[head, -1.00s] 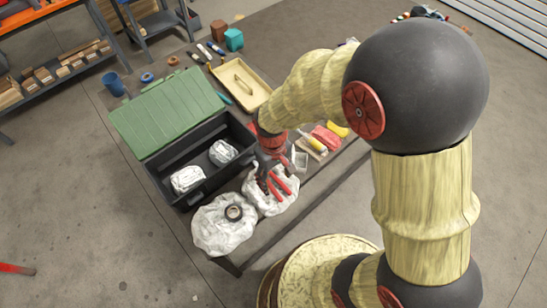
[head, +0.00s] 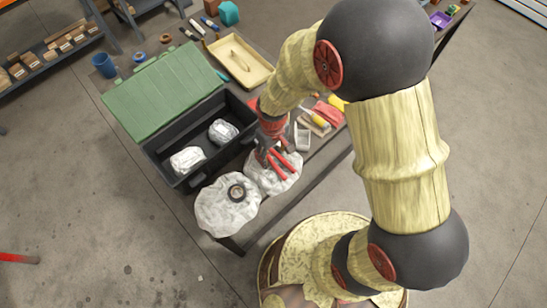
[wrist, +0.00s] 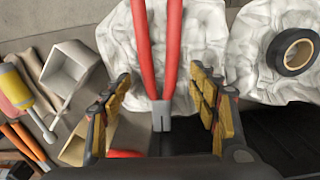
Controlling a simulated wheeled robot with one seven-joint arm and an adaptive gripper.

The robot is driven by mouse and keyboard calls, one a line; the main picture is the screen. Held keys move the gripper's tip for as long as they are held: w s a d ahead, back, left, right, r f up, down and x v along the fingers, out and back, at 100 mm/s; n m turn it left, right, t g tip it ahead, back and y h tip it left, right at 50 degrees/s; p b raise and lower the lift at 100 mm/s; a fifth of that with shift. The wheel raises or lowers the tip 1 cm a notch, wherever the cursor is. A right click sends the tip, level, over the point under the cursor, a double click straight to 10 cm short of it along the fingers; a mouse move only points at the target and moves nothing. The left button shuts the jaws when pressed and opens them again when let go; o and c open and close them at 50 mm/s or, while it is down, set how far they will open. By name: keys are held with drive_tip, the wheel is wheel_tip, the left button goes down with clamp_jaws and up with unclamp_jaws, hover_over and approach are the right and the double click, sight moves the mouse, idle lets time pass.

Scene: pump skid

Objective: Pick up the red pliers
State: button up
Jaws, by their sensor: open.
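The red pliers (head: 284,166) lie on a crumpled white bag (head: 262,180) at the table's near edge. In the wrist view their two red handles (wrist: 172,50) point up the picture, and their grey pivot (wrist: 161,116) is at the middle. My gripper (head: 266,155) is over the pliers. In the wrist view my gripper (wrist: 160,110) is open, with one finger on each side of the pliers' pivot and visible gaps to both. The jaw end of the pliers is hidden or dark. Whether the fingertips are at the pliers' height I cannot tell.
A black toolbox (head: 172,178) with an open green lid stands left of my gripper. A roll of black tape (head: 237,192) lies on another white bag (head: 215,208). A grey open box (head: 302,138), a yellow-handled tool (head: 317,117) and a cream tray (head: 262,72) are nearby.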

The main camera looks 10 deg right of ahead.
drive_tip(key=shift+f, duration=0.15)
drive_tip(key=shift+c, duration=1.3)
drive_tip(key=c, duration=0.7)
drive_tip(key=shift+c, duration=0.9)
